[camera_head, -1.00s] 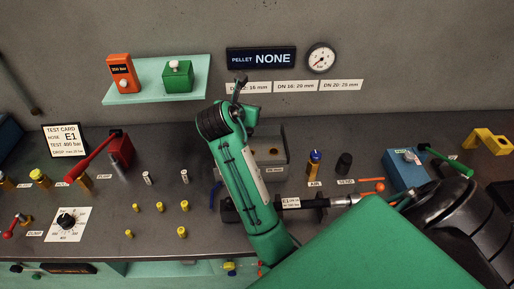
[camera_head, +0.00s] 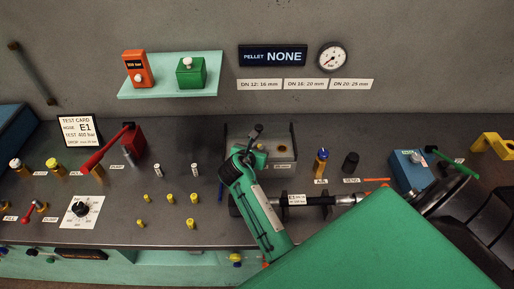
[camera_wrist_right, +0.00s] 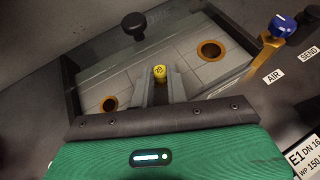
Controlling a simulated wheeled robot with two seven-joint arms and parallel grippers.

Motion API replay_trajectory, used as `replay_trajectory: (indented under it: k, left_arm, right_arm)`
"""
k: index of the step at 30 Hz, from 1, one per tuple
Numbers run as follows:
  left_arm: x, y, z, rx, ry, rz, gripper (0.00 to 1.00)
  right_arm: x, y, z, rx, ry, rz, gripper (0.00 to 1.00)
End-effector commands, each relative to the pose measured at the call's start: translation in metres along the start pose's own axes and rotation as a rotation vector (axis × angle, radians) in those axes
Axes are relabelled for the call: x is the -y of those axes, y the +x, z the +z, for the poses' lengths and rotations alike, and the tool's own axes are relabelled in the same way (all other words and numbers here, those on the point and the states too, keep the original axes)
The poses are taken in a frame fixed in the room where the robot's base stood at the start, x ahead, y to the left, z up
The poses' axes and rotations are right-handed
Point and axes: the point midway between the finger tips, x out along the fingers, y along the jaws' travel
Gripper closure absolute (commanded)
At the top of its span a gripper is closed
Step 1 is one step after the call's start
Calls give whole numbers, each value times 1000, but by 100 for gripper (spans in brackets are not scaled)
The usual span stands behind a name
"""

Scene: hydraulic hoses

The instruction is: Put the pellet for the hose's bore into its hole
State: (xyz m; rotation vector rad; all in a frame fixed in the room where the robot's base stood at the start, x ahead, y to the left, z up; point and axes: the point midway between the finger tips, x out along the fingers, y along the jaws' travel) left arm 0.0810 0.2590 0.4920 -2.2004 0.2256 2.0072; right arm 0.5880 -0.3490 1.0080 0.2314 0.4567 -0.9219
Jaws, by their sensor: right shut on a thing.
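My right gripper (camera_wrist_right: 160,90) is shut on a yellow pellet (camera_wrist_right: 159,71), which stands upright between the fingertips with a dark mark on its top. It is over the grey block (camera_head: 288,132), which has orange-rimmed holes. In the right wrist view one hole (camera_wrist_right: 210,50) is right of the pellet and another (camera_wrist_right: 109,104) is to its left. The pellet looks apart from both; the surface under the fingers is hidden. The hose (camera_head: 318,200), labelled E1, lies clamped in front of the block. Its label reads DN 16 in the wrist view. My left gripper is not in view.
Loose yellow pellets (camera_head: 190,223) and white ones (camera_head: 158,170) stand left of the arm. A black knob (camera_wrist_right: 134,22) rises behind the block. The blue-topped AIR valve (camera_head: 321,160) is to the right. The wall sign (camera_head: 273,56) reads PELLET NONE; bore labels (camera_head: 305,85) hang below.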

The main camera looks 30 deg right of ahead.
Motion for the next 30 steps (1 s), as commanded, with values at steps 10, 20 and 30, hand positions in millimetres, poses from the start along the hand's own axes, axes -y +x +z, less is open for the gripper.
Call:
replay_trajectory:
  k: [10,20,30]
  left_arm:
    - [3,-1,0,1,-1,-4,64]
    - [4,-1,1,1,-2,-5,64]
    - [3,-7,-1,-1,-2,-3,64]
  right_arm:
    - [0,2,-3,0,0,0,100]
    - [0,2,-4,0,1,0,63]
    - [0,-1,4,0,0,0,63]
